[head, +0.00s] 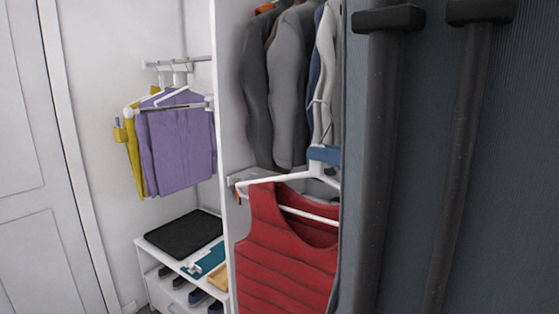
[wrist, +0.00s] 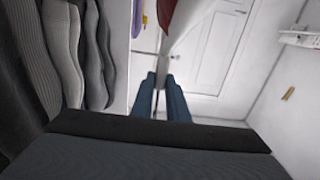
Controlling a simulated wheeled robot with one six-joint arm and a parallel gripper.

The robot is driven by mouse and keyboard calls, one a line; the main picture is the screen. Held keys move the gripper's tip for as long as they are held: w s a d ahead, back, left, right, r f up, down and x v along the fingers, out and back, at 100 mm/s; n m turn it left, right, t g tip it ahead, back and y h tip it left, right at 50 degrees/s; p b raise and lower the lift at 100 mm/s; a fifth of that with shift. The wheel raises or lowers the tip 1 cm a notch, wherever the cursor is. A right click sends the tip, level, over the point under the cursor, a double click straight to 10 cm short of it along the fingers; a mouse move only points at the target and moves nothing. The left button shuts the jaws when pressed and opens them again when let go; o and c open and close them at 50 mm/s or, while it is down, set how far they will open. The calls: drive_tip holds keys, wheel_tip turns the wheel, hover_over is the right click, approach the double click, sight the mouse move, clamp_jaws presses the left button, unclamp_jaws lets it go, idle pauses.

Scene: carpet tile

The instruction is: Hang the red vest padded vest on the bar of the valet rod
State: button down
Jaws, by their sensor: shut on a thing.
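The red padded vest (head: 285,255) hangs from a white hanger (head: 262,180) in front of the wardrobe in the head view. My gripper (head: 325,155) is shut on the hanger's upper part, at the right end of what shows. In the wrist view its blue fingers (wrist: 164,95) close around the white hanger, with a bit of the red vest (wrist: 178,14) beyond. A thin bar with a white end (head: 172,107), likely the valet rod, crosses in front of the purple garment at left, apart from the vest. The vest's right side is hidden.
A yellow garment (head: 133,155) and a purple one (head: 178,150) hang from a back rail (head: 198,59). Grey jackets (head: 290,95) hang behind the vest. A white upright panel (head: 222,130) separates the two sections. A low shoe shelf (head: 142,252) stands below.

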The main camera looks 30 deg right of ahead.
drive_tip(key=p+x, duration=0.3)
drive_tip(key=x, duration=1.2)
drive_tip(key=shift+a+r, duration=0.1)
drive_tip(key=shift+r, duration=0.1)
drive_tip(key=p+x, duration=0.2)
drive_tip(key=p, duration=0.1)
drive_tip(key=shift+w+p, duration=0.25)
drive_tip(key=shift+p, duration=0.05)
drive_tip(key=f+b+x, duration=0.2)
drive_tip(key=b+x, duration=0.7)
drive_tip(key=x, duration=2)
drive_tip(key=shift+w+f, duration=0.2)
drive_tip(key=shift+f, duration=0.05)
drive_tip(key=c, duration=1.6)
unclamp_jaws()
drive_tip(key=shift+c, duration=0.2)
drive_tip(key=shift+f, duration=0.1)
